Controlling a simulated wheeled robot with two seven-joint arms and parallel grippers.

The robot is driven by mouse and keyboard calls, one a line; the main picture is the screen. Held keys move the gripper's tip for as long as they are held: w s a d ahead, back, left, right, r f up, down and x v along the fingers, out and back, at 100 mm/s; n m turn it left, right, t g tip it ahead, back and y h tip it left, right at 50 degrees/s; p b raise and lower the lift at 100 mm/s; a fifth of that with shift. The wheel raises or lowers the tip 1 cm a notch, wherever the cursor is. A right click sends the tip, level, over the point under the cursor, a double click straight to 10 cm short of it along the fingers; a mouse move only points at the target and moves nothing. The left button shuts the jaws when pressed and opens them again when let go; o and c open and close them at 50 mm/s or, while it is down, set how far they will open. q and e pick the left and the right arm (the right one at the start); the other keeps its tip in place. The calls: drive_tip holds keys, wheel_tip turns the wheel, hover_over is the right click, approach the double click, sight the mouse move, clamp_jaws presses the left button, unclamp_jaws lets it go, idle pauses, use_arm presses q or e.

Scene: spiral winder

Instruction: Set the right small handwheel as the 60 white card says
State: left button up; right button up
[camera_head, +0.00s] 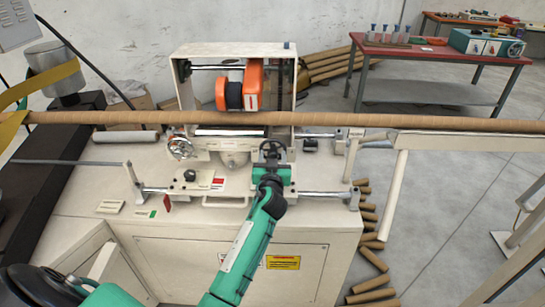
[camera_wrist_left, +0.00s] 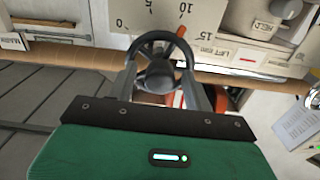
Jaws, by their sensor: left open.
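The right small handwheel (camera_head: 271,146) is dark and stands on the machine's front, right of centre. A red pointer (camera_wrist_left: 181,31) stands just below the 10. My left gripper (camera_head: 272,158) is at the handwheel. Its open fingers (camera_wrist_left: 158,72) lie on both sides of the wheel's lower part and hub; whether they touch it I cannot tell. I cannot make out a card reading 60.
A silver handwheel (camera_head: 180,147) is to the left. A long brown tube (camera_head: 420,122) crosses above the machine. The orange and black unit (camera_head: 236,92) sits in the frame behind. Cardboard tubes lie on the floor to the right. A red table (camera_head: 440,52) stands at the back right.

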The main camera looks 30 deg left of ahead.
use_arm(q)
drive_tip(key=c, duration=1)
drive_tip(key=shift+o, duration=0.2)
drive_tip(key=shift+m, duration=4)
drive_tip(key=shift+f, duration=0.1)
drive_tip(key=o, duration=1)
drive_tip(key=shift+c, duration=0.2)
